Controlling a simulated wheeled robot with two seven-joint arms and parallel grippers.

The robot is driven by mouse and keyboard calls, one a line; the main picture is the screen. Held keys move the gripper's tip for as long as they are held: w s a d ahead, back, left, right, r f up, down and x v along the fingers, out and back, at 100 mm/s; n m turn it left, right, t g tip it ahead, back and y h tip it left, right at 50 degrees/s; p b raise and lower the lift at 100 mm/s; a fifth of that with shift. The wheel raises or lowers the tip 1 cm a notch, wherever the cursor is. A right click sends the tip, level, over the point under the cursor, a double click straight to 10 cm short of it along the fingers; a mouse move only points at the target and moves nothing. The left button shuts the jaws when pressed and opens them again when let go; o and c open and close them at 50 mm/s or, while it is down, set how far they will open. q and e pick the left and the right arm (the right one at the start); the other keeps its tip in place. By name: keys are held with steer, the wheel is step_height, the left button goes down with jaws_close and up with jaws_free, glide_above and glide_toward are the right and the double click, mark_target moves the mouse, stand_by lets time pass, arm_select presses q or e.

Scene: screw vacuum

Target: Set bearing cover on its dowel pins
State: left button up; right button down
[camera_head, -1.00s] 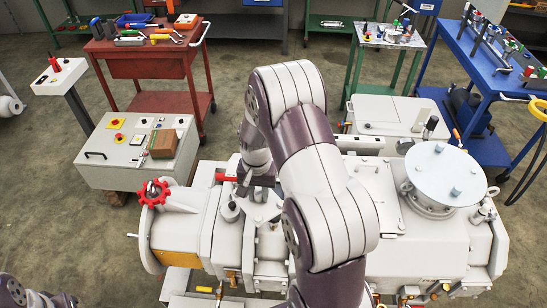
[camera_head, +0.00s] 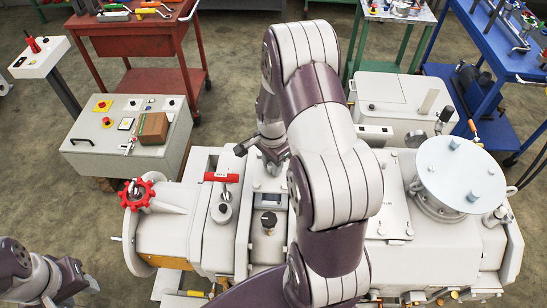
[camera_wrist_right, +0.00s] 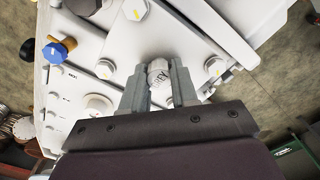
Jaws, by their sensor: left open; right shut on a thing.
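My right gripper (camera_head: 277,162) is over the back of the big light-grey machine (camera_head: 205,240) in the head view, partly behind my own arm. The dowel pins cannot be made out. My left gripper (camera_head: 76,281) is at the lower left, apart from the machine, its fingers unclear.
A red handwheel (camera_head: 137,193) and a red-handled valve (camera_head: 222,180) stick up on the machine's left. A round flanged lid (camera_head: 460,172) is on its right. A grey control box (camera_head: 130,130) stands behind left. Red (camera_head: 140,45) and blue (camera_head: 510,60) tool tables are further back.

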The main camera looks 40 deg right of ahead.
mark_target(273, 180)
steer(key=shift+w+f, duration=0.1)
steer(key=shift+f, duration=0.1)
steer(key=shift+r+p, duration=0.1)
steer(key=shift+p, duration=0.2)
step_height(273, 180, down, 6)
steer(key=b, duration=0.4)
steer(key=shift+r, duration=0.1)
steer(key=shift+p, duration=0.45)
stand_by(1.3)
steer(key=shift+f+b, duration=0.65)
steer(key=shift+f, duration=0.35)
steer(key=c, duration=0.8)
jaws_free()
